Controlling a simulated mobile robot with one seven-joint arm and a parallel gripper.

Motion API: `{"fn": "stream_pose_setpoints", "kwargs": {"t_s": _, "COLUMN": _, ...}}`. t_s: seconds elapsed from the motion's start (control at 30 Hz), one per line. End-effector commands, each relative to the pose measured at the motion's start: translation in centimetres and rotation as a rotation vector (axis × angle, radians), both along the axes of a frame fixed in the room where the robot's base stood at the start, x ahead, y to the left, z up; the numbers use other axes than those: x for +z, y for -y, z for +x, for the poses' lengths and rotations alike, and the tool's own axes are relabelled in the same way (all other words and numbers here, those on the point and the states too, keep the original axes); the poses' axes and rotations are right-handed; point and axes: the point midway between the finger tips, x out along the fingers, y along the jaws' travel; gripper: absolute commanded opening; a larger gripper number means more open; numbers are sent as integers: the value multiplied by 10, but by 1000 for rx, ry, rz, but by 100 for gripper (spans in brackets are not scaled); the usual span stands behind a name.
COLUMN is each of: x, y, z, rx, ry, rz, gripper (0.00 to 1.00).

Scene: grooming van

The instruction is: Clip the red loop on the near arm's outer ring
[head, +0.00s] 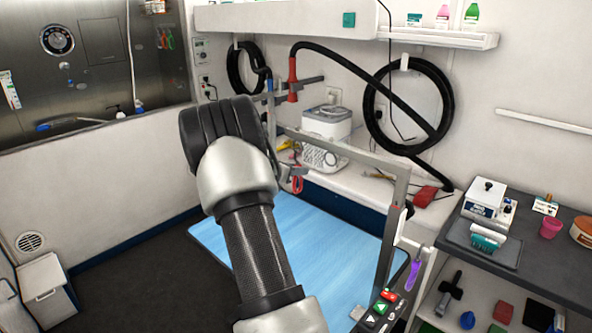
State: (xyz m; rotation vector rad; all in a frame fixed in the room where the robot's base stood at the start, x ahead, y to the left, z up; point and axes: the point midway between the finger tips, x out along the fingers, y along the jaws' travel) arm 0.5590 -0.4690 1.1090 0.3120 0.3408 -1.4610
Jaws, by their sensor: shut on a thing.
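The red loop (297,184) shows as a small red piece just right of my arm, below the near arm's bar. My gripper (292,170) is mostly hidden behind my own arm; the small grey part that shows is at the loop, shut on it. The near arm (345,149) is a grey bar running left from the top of an upright post (391,240) at the table's right side. Its outer end is close to my arm, above the loop. The outer ring is too small or hidden to make out.
The blue grooming table top (310,248) lies below. A red-ended black hose (292,75) hangs at the back. A white appliance (326,125) stands on the rear bench. A dark shelf unit (535,245) with grooming items stands right. Dark floor is clear at left.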

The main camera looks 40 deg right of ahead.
Motion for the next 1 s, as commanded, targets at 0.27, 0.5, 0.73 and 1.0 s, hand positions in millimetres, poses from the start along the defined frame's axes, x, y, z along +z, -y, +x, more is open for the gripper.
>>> {"fn": "stream_pose_setpoints", "kwargs": {"t_s": 0.27, "x": -3, "y": 0, "z": 0, "rx": -1, "ry": 0, "rz": 0, "gripper": 0}}
{"fn": "stream_pose_setpoints", "kwargs": {"t_s": 0.5, "x": -3, "y": 0, "z": 0, "rx": -1, "ry": 0, "rz": 0, "gripper": 29}}
{"fn": "stream_pose_setpoints", "kwargs": {"t_s": 0.73, "x": -3, "y": 0, "z": 0, "rx": -1, "ry": 0, "rz": 0, "gripper": 38}}
{"fn": "stream_pose_setpoints", "kwargs": {"t_s": 1.0, "x": 2, "y": -10, "z": 0, "rx": 1, "ry": -1, "rz": 0, "gripper": 38}}
